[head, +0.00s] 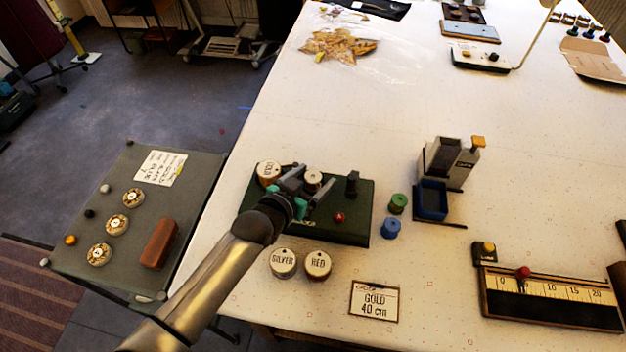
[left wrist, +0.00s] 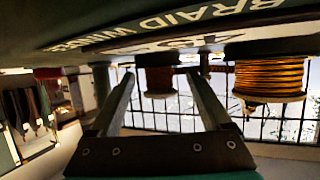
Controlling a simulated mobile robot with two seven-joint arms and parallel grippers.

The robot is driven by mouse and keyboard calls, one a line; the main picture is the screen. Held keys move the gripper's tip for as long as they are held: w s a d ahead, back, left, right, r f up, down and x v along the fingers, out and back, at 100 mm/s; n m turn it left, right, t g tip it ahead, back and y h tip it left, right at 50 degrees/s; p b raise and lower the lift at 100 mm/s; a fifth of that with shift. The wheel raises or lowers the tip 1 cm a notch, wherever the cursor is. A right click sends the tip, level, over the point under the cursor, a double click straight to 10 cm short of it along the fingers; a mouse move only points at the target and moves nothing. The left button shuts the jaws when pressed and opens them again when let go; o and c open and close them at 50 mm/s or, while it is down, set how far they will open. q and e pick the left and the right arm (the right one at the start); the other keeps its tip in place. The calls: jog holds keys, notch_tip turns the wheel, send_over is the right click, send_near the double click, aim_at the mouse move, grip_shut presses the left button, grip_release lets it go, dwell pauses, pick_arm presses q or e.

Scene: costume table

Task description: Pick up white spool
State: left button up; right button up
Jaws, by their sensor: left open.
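A small spool with a pale, whitish top (head: 313,178) stands on the dark green winder (head: 348,228). My left gripper (head: 315,184) is open at this spool, its fingers on either side in the head view. In the left wrist view, which looks upside down, a brownish spool (left wrist: 158,82) shows between the open fingers (left wrist: 160,90), beyond their tips. I cannot tell whether the fingers touch it. The gripper hides part of the spool in the head view. My right gripper is not in view.
A gold-wound spool (left wrist: 270,78) is beside the fingers; its lettered lid (head: 268,170) shows on the winder. Silver (head: 283,264) and red (head: 318,264) lidded spools stand in front. Green (head: 398,203) and blue (head: 391,229) spools stand right. The table centre is clear.

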aim_at(313, 176)
pick_arm(q)
grip_shut()
dwell(0.6)
jog(key=shift+r, duration=0.1)
notch_tip(313, 176, up, 20)
jog(key=p, duration=0.3)
jog(key=s+a+f+n+t+y+b, duration=0.1)
jog(key=a+n+y+b, duration=0.5)
jog(key=a+b, duration=0.9)
jog(key=shift+a+t+y+b, duration=0.3)
jog(key=shift+t+y+b, duration=0.25)
jog(key=shift+b, duration=0.65)
